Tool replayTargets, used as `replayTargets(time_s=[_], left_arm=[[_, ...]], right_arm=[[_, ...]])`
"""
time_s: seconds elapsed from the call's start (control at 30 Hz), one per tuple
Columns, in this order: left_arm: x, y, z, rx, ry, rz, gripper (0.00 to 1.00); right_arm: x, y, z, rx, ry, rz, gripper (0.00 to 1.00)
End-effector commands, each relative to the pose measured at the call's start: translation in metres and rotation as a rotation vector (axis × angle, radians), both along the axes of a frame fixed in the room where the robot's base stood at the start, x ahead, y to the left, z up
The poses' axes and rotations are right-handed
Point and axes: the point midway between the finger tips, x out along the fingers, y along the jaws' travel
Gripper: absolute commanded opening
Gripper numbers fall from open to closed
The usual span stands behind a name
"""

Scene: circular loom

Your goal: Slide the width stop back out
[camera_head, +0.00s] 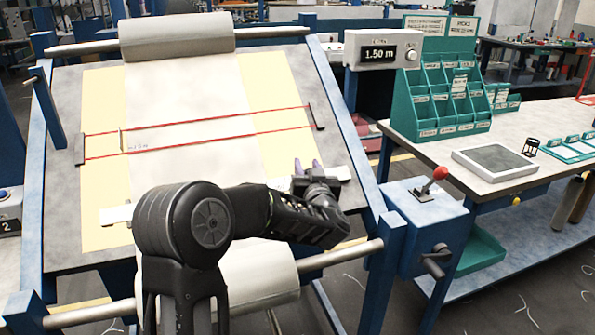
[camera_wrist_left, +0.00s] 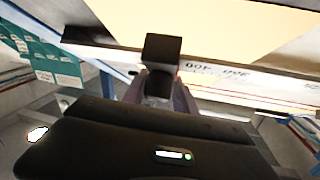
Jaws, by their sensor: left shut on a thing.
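The width stop shows in the left wrist view as a dark block (camera_wrist_left: 162,50) beside a white scale with printed numbers (camera_wrist_left: 235,72). My left gripper (camera_wrist_left: 160,92) is shut on this block, its greyish purple fingers on either side. In the head view my left gripper (camera_head: 308,167) is at the right part of the loom bed, over the white scale bar (camera_head: 117,215). The gripper and my arm hide the stop and the middle of the bar there. My right gripper is in neither view.
White cloth (camera_head: 185,95) runs down the sloped bed between rollers, with red lines (camera_head: 200,119) across it. A display box reading 1.50 m (camera_head: 378,52) and a blue box with a red-knobbed lever (camera_head: 428,190) stand to the right. A bench holds green bins (camera_head: 445,95).

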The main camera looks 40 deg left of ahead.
Motion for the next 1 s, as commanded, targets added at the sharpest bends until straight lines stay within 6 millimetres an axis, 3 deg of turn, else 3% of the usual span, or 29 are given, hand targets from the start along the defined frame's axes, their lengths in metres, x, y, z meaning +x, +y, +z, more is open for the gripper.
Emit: replayTargets(time_s=[0.33,0.37,0.5,0.8,1.0], left_arm=[[0.008,-0.008,0.001,-0.003,-0.002,-0.014,0.0],[0.008,-0.008,0.001,-0.003,-0.002,-0.015,0.35],[0.007,-0.007,0.001,-0.004,-0.002,-0.011,0.47],[0.005,-0.005,0.0,-0.002,-0.002,-0.004,0.48],[-0.006,-0.017,0.0,-0.002,-0.001,-0.006,0.48]], right_arm=[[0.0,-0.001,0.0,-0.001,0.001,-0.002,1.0],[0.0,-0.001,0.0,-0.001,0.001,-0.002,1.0],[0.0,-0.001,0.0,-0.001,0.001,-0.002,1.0],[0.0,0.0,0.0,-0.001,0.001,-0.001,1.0],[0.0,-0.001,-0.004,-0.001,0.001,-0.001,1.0]])
